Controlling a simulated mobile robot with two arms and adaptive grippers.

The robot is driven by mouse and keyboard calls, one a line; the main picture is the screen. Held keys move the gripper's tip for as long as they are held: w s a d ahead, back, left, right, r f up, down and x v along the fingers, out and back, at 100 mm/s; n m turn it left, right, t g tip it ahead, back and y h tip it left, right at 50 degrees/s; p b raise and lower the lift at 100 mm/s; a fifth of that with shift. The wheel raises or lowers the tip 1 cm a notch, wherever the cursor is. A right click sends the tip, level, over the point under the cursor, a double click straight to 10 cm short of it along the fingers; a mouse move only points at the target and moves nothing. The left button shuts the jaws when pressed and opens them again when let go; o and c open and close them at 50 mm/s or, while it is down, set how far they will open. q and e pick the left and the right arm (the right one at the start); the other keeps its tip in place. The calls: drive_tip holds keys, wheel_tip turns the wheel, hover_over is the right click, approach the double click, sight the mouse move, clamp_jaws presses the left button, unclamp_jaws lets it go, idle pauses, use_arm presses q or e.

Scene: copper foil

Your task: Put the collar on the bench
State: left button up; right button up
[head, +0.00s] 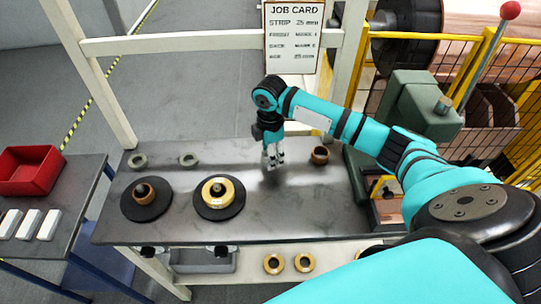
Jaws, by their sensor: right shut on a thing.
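My right gripper (272,160) hangs pointing down over the middle of the grey bench (305,205). It is shut on a small grey thing, likely the collar, mostly hidden between the fingers. I cannot tell whether it touches the bench top. My left gripper is not in view.
Two dark discs, one with a copper-brown core (147,199) and one with a yellow roll (219,197), stand on the bench's left. A brown ring (320,155) sits right of my gripper. A green machine (418,105) stands at the right. The bench's front middle is clear.

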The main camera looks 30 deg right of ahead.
drive_tip(key=shift+w+d, duration=0.15)
drive_tip(key=shift+w, duration=0.15)
drive_tip(key=shift+w+d, duration=0.2)
drive_tip(key=shift+w, duration=0.1)
wheel_tip(320, 180, down, 3)
drive_tip(key=shift+f+p, duration=0.15)
drive_tip(key=shift+p, duration=0.5)
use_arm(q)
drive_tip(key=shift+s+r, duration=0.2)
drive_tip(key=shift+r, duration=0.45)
use_arm(e)
drive_tip(key=shift+f, duration=0.15)
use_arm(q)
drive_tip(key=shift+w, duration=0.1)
use_arm(e)
drive_tip(key=shift+f, duration=0.1)
drive_tip(key=o, duration=1.4)
drive_tip(key=shift+s, duration=0.1)
drive_tip(key=shift+c, duration=0.2)
use_arm(q)
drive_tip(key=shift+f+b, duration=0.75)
drive_tip(key=shift+b, duration=0.05)
use_arm(e)
wheel_tip(320, 180, up, 12)
